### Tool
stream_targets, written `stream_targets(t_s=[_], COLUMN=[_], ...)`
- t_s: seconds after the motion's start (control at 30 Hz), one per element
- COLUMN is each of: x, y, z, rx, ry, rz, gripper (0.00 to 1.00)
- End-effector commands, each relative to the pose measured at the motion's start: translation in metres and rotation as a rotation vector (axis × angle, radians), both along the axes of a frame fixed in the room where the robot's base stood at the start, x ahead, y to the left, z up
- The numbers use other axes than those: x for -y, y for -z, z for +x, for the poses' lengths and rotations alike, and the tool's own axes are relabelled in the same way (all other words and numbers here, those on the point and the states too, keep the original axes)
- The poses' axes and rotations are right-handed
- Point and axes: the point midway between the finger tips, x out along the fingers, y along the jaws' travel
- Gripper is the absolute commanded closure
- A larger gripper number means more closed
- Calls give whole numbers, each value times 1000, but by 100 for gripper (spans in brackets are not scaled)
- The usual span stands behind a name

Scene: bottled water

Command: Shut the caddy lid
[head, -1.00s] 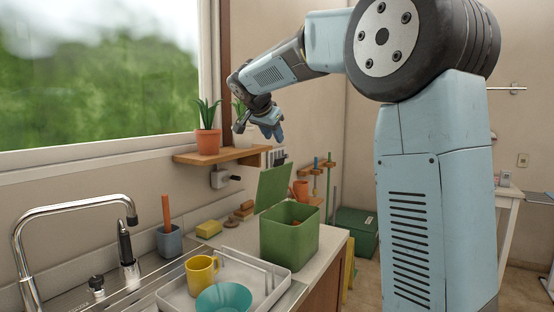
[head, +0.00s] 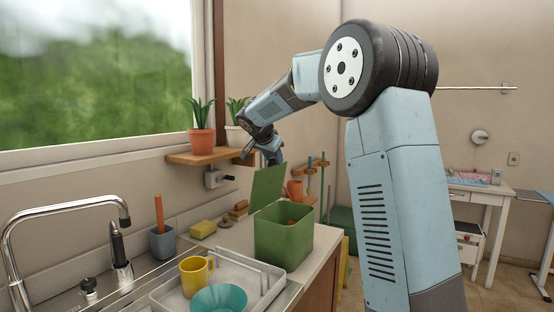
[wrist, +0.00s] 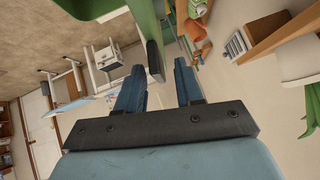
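The green caddy (head: 283,240) stands on the counter with its top open and some brownish contents inside. Its green lid (head: 267,188) stands raised at the caddy's back left. My gripper (head: 272,158) is just above the lid's top edge in the head view, fingers pointing down. In the wrist view my gripper (wrist: 158,68) is open, with a gap between its two blue fingers. A green surface, likely the lid or caddy (wrist: 143,18), lies beyond the fingertips, with a dark edge near the gap. I cannot tell whether the fingers touch it.
A shelf (head: 190,158) with potted plants is on the wall left of my gripper. An orange mug (head: 295,189) stands behind the lid. A yellow sponge (head: 203,229) lies left of the caddy. A drying tray (head: 262,282) with a yellow mug (head: 194,276) and teal bowl is in front.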

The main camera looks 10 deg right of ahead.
Motion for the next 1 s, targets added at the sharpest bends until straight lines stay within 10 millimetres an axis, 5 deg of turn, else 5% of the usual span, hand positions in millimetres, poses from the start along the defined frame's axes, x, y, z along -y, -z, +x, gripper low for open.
stream_targets(t_s=[0.43,0.8,1.0], x=[4,4,4], y=[6,6,6], z=[6,5,5], rx=[0,0,0], ry=[0,1,1], rz=[0,1,1], gripper=[64,99,100])
